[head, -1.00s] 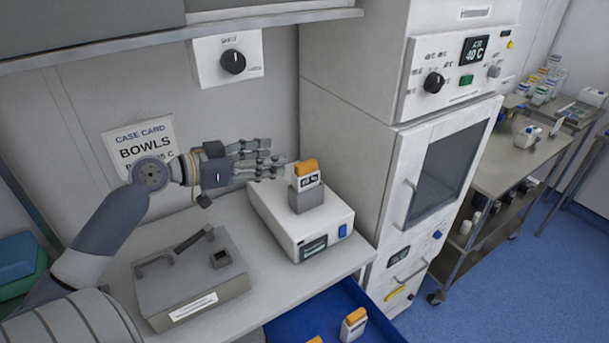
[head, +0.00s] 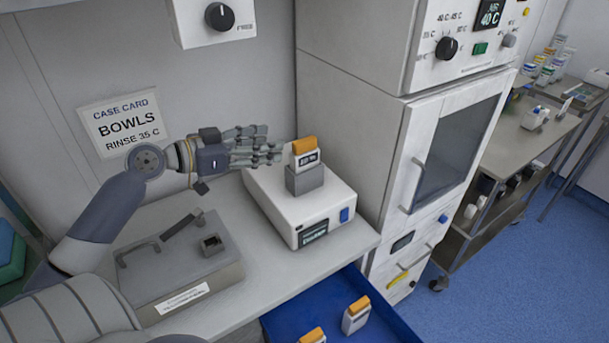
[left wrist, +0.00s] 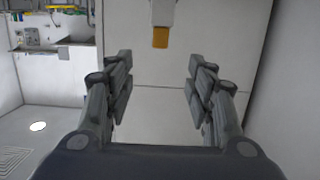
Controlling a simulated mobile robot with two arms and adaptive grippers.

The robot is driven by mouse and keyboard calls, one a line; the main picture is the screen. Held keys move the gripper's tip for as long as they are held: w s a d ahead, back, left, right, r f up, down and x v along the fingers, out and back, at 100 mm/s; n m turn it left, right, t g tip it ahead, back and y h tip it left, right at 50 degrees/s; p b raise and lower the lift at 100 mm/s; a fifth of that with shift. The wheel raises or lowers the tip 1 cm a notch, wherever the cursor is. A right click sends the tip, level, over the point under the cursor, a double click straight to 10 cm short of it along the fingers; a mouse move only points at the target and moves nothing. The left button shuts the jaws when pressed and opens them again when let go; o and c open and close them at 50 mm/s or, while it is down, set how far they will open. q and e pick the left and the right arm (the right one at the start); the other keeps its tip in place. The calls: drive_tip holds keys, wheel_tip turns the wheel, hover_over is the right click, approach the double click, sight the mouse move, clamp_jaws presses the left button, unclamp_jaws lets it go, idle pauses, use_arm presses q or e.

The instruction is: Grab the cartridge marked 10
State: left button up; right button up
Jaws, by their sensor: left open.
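A white cartridge with an orange cap (head: 306,152) stands upright in a grey socket on top of a white device. The dark print on its label is too small for me to read surely. My left gripper (head: 279,149) is level, just left of this cartridge, with its fingers pointing at it. In the left wrist view the gripper (left wrist: 157,72) is open and empty, and the orange-capped cartridge (left wrist: 160,38) shows beyond the fingertips, between them. Two more orange-capped cartridges, one right (head: 356,316) and one left (head: 313,337), sit in the blue drawer. My right gripper is not in view.
The white device (head: 318,213) stands on the counter beside a tall white cabinet (head: 352,130). A grey box with a handle and a square opening (head: 180,268) is at the left. The blue drawer (head: 390,328) is open below the counter.

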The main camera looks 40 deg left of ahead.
use_arm(q)
drive_tip(key=b, duration=0.4)
approach(305, 152)
drive_tip(key=a+f, duration=0.1)
drive_tip(key=p+x, duration=0.1)
drive_tip(key=x, duration=0.4)
drive_tip(key=shift+w, duration=0.25)
drive_tip(key=shift+r+p+x, duration=0.1)
drive_tip(key=shift+p+x, duration=0.5)
drive_tip(key=shift+x, duration=0.5)
drive_tip(key=shift+r+p+x, duration=0.15)
drive_tip(key=shift+p+x, duration=0.4)
drive_tip(key=shift+x, duration=0.5)
drive_tip(key=shift+w+d+f, duration=0.25)
drive_tip(key=shift+w+f, duration=0.05)
drive_tip(key=shift+w, duration=0.3)
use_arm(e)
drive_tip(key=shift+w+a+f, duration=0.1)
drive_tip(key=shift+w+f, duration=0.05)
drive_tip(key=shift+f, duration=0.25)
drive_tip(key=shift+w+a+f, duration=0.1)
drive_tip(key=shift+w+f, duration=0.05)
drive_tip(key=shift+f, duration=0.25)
use_arm(q)
clamp_jaws()
